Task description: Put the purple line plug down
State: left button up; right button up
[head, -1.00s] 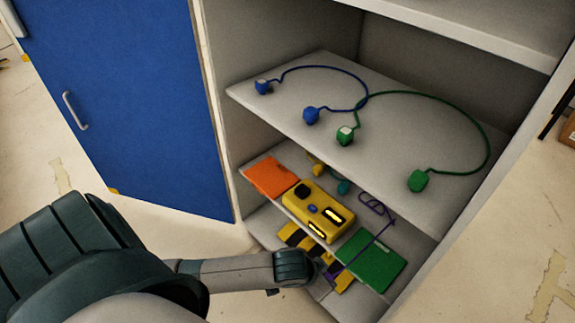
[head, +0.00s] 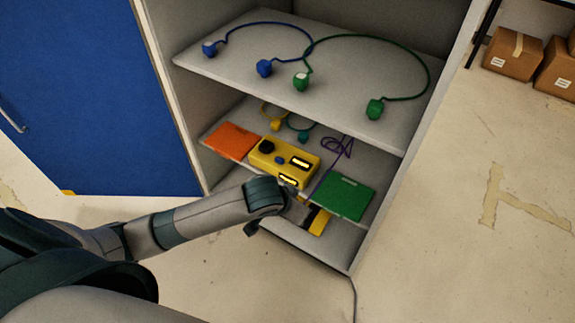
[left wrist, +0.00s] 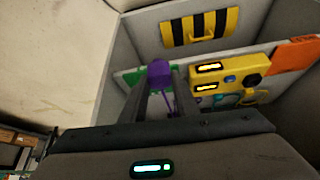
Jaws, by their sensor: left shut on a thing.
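The purple line plug (left wrist: 159,74) is held between the two fingers of my left gripper (left wrist: 160,90) in the left wrist view. Its purple cord (head: 338,147) lies in loops on the middle shelf in the head view and runs down toward the gripper. In the head view my left gripper (head: 298,213) is at the front edge of that shelf, below the yellow phone unit (head: 268,160) and left of the green panel (head: 343,196). The plug itself is hidden there by my arm. My right gripper is not in view.
The upper shelf (head: 340,100) carries blue plugs and green plugs on cords. An orange panel (head: 231,141) lies left of the yellow unit, with a yellow plug and a teal plug behind it. A blue cabinet door (head: 95,95) stands open at left.

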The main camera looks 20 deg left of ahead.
pick_arm(q)
jog(key=w+a+r+n, duration=0.1)
jog(key=w+r, duration=0.1)
jog(key=r, duration=1)
jog(key=w+a+r+n+y, duration=0.1)
jog(key=w+a+r, duration=0.1)
jog(key=r, duration=1)
jog(key=shift+w+r+n, duration=0.3)
jog(key=shift+w, duration=0.15)
jog(key=shift+a, duration=0.1)
